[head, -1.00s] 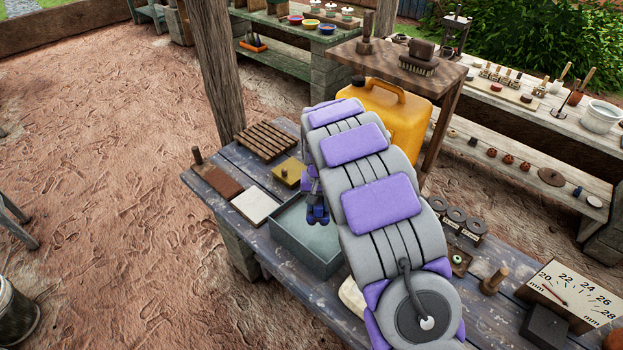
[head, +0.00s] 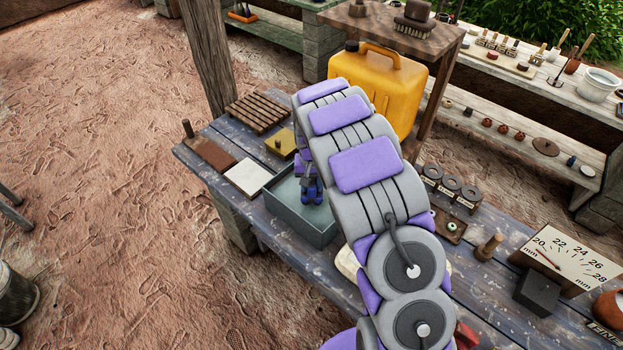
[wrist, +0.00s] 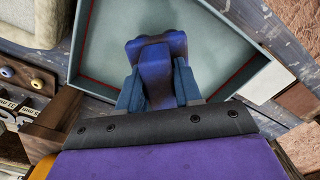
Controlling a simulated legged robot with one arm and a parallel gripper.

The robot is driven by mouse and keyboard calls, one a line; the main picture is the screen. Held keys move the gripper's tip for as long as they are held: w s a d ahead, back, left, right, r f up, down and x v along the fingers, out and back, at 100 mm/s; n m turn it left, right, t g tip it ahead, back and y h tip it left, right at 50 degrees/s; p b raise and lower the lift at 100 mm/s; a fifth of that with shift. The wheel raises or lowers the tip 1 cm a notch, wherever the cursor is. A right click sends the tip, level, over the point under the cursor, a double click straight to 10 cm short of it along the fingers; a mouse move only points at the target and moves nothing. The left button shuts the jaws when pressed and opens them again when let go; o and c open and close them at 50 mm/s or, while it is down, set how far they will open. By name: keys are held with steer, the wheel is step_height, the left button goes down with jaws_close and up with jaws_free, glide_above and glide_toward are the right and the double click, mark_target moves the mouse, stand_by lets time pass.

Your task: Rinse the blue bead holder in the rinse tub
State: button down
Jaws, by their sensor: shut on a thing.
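The blue bead holder (head: 312,196) is held at the end of my arm in the head view. It also shows in the wrist view (wrist: 156,55), dark blue with a purple tint. My gripper (wrist: 155,88) is shut on it, with one blue-grey finger on each side. The rinse tub (head: 320,238) is a grey-blue open box on the bench. The holder is over the tub's opening in both views; I cannot tell whether it touches the water. The tub's wall (wrist: 253,83) surrounds it in the wrist view. My arm hides the tub's right side in the head view.
Left of the tub are a white tile (head: 247,178), a brown board (head: 207,155), a yellow block (head: 281,143) and a slatted rack (head: 259,113). A yellow jerrycan (head: 385,88) stands behind my arm. Right are a wooden peg (head: 487,248) and a gauge board (head: 567,258).

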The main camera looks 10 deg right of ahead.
steer(key=shift+f, duration=3.55)
steer(key=shift+r, duration=0.35)
steer(key=shift+f, duration=0.3)
steer(key=shift+r, duration=0.1)
steer(key=shift+r+p, duration=0.25)
steer(key=shift+p, duration=0.05)
steer(key=shift+r+p, duration=1.4)
steer(key=shift+r, duration=4.2)
